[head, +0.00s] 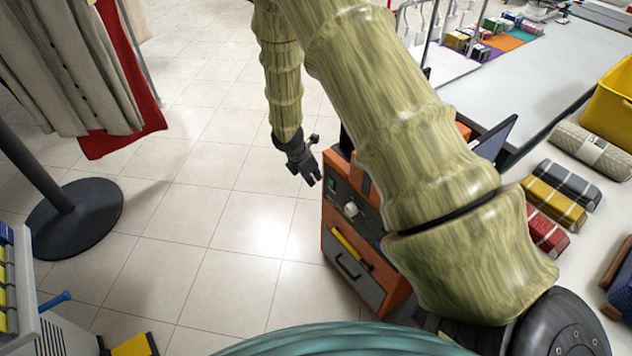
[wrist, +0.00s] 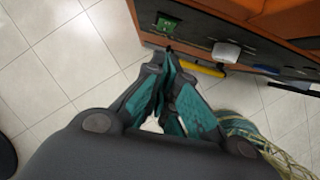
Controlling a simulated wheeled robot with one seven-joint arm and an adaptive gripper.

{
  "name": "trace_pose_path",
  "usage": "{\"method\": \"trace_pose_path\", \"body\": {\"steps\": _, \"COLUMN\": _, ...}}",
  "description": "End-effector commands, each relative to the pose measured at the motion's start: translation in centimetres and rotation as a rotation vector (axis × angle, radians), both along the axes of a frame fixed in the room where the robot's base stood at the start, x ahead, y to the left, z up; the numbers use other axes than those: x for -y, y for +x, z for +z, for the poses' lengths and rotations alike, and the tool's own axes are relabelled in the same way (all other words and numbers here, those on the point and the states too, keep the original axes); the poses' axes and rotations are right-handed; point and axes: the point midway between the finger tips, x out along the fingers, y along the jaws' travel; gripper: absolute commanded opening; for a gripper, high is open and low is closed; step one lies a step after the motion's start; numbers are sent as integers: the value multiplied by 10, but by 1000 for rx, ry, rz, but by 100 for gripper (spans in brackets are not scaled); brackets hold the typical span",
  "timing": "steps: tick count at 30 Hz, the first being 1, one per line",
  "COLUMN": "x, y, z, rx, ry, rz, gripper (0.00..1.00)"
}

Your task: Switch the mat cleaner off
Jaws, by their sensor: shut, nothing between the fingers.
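The mat cleaner appears to be the orange cabinet (head: 392,290) with a dark front panel, standing on the tiled floor. The panel carries a small green switch (head: 332,184) and a white knob (head: 351,209). My gripper (head: 313,181) is shut and empty, just left of the panel near the green switch. In the wrist view the closed fingertips (wrist: 171,58) lie just below the green switch (wrist: 167,24), apparently with a small gap. The white knob (wrist: 227,51) is to their right. My arm hides part of the cabinet top. The switch position is too small to tell.
The cabinet has a yellow bar (head: 346,243) and a grey drawer (head: 354,276) below the panel. A white counter (head: 545,85) with folded textiles is at right. A clothes rack (head: 75,70) and round black base (head: 75,217) are at left. The floor between is clear.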

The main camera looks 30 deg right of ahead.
Motion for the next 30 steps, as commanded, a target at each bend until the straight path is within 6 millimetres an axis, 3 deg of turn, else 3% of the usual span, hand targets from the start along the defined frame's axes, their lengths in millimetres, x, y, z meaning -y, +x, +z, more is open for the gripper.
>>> {"method": "trace_pose_path", "body": {"steps": 12, "x": -6, "y": 0, "z": 52, "rx": 2, "ry": 0, "rz": 1, "gripper": 0}}
{"method": "trace_pose_path", "body": {"steps": 30, "x": -7, "y": 0, "z": 61, "rx": 0, "ry": 0, "rz": 1, "gripper": 0}}
